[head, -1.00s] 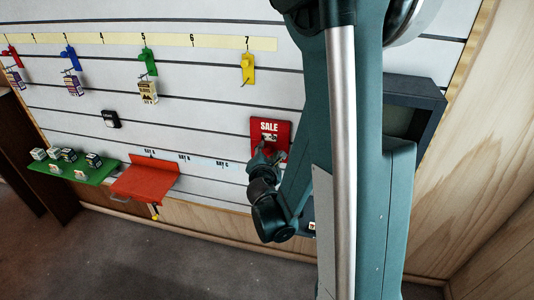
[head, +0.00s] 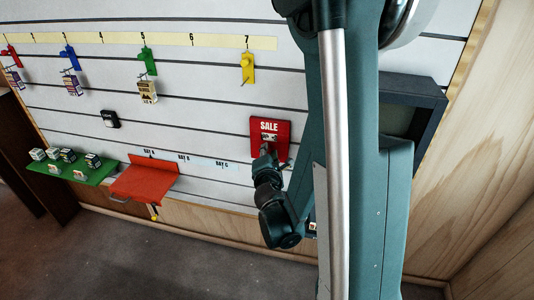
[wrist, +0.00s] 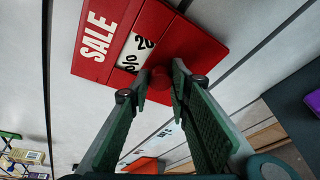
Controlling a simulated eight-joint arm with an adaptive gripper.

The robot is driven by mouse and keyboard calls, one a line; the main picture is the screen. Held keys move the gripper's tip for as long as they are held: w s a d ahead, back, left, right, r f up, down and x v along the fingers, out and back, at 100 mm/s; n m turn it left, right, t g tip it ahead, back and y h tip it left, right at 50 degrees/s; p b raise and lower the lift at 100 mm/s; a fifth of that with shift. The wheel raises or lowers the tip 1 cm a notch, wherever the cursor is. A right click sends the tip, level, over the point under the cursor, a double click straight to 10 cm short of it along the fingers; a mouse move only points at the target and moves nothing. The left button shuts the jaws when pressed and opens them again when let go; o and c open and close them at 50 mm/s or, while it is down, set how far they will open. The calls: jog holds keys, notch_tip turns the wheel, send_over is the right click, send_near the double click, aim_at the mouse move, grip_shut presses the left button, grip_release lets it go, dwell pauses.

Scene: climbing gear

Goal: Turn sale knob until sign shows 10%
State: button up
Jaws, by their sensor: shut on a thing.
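The red sale sign (head: 284,130) hangs on the slatted wall at centre right in the head view. In the wrist view the sign (wrist: 178,45) is seen close up and rotated, with white SALE lettering. Its white window (wrist: 138,50) shows what looks like 20 and a percent sign, the figures tilted and partly cut off. The round red knob (wrist: 160,88) sits below the window, between my two fingertips. My gripper (wrist: 158,84) is shut on the knob, one finger on each side. In the head view my gripper (head: 267,152) hides the knob.
A dark box-shaped unit (head: 412,105) is right of the sign, partly behind my arm. A red shelf (head: 145,182) and a green shelf (head: 72,170) with small boxes are at left. Coloured hooks, including a yellow one (head: 247,67), hang above. Bare wall lies left of the sign.

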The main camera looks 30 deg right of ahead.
jog(key=o, duration=0.9)
jog(key=shift+r, duration=0.15)
jog(key=shift+r, duration=1.25)
jog(key=o, duration=0.8)
notch_tip(320, 180, up, 2)
jog(key=shift+r, duration=0.2)
jog(key=shift+a+r, duration=0.1)
jog(key=shift+r, duration=0.85)
jog(key=c, duration=0.3)
jog(key=shift+r, duration=0.3)
jog(key=c, duration=0.5)
jog(key=shift+r, duration=1.15)
